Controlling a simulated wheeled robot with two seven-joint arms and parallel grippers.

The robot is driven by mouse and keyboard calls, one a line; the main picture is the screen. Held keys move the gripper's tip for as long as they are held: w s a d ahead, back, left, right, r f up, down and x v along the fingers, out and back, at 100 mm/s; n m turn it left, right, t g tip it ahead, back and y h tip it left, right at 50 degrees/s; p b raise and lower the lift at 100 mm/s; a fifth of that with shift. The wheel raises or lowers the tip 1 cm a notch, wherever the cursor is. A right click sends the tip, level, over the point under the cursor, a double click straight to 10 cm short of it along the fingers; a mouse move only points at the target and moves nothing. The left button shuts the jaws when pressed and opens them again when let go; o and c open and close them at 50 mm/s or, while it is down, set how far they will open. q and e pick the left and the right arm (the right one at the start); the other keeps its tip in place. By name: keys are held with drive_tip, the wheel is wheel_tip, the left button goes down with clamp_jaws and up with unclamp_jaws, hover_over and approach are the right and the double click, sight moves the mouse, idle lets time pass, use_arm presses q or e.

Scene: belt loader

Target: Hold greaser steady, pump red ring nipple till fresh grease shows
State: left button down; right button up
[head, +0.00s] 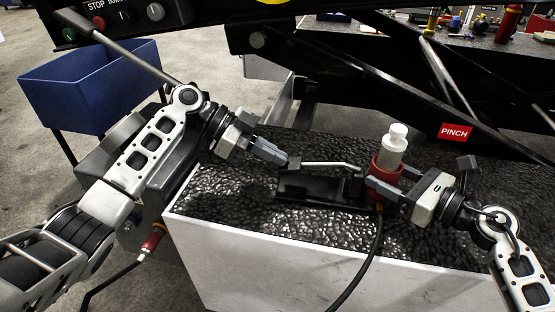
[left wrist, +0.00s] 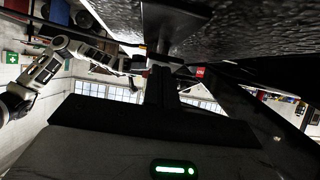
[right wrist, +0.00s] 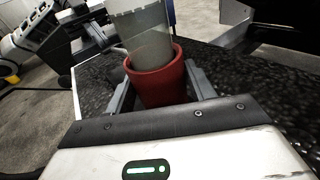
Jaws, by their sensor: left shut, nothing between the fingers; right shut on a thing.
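The greaser, a red holder (head: 385,172) with a pale cylinder (head: 394,147) in it, stands upright on the dark textured top. My right gripper (head: 382,186) is shut on the red holder (right wrist: 158,82), one finger on each side. A pale pump lever (head: 328,164) reaches left from the greaser over a black base (head: 315,190). My left gripper (head: 284,160) is shut and empty, its tips close to the lever's dark end; I cannot tell if they touch. A red-collared fitting (head: 152,240) sits on a hose at lower left. I cannot make out grease at it.
A black hose (head: 362,268) hangs from the greaser over the white box front (head: 240,270). Black crossed frame arms with a red PINCH label (head: 454,132) rise behind. A blue bin (head: 90,88) stands at left, under a control panel (head: 130,14).

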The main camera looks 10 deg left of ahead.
use_arm(q)
drive_tip(key=v, duration=1.1)
drive_tip(key=shift+r, duration=0.35)
use_arm(e)
drive_tip(key=o, duration=0.9)
drive_tip(key=v, duration=1.2)
